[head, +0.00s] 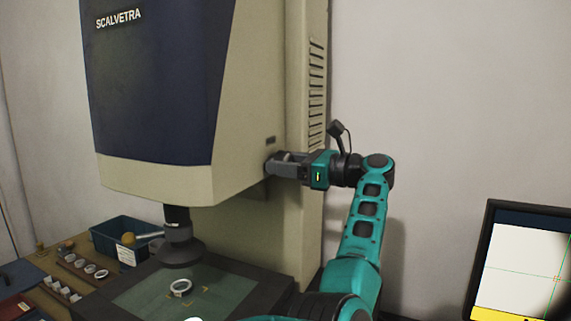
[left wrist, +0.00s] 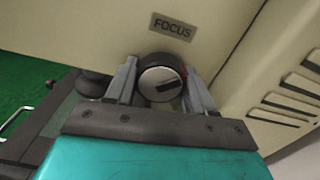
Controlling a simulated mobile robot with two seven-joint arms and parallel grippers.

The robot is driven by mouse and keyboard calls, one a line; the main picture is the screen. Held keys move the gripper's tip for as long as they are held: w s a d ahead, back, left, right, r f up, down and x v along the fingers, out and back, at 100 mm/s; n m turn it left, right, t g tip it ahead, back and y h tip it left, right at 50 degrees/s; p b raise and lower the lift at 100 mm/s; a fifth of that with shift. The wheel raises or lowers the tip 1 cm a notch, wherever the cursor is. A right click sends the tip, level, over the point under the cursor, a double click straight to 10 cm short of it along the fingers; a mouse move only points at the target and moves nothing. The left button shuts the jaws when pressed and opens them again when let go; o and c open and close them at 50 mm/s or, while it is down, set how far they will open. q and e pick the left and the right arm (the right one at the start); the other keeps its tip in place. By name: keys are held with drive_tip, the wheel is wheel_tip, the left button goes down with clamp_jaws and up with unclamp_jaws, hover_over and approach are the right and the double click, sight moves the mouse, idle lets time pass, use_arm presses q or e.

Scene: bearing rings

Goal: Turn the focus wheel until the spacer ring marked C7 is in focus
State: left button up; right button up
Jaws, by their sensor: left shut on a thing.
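In the head view the fingers hide the wheel. A pale ring (head: 181,287) lies on the green stage (head: 140,300) below the lens (head: 180,250); no marking on it is readable. My right gripper is not in view.
At the left stand a blue bin (head: 108,243) and wooden racks (head: 90,268) with several rings. The machine's column (head: 305,100) stands beside my gripper.

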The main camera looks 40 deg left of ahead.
use_arm(q)
drive_tip(key=shift+f+m, duration=0.1)
drive_tip(key=shift+m, duration=0.3)
drive_tip(key=shift+c, duration=0.3)
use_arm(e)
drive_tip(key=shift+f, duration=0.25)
use_arm(q)
drive_tip(key=shift+m+b, duration=0.45)
drive_tip(key=shift+m, duration=0.15)
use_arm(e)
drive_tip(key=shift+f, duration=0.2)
use_arm(q)
drive_tip(key=m, duration=0.6)
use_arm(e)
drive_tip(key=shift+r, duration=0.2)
use_arm(q)
drive_tip(key=shift+m, duration=0.4)
drive_tip(key=o, duration=1)
drive_tip(key=b+v, duration=0.1)
drive_tip(key=v, duration=1.2)
drive_tip(key=shift+s, duration=0.1)
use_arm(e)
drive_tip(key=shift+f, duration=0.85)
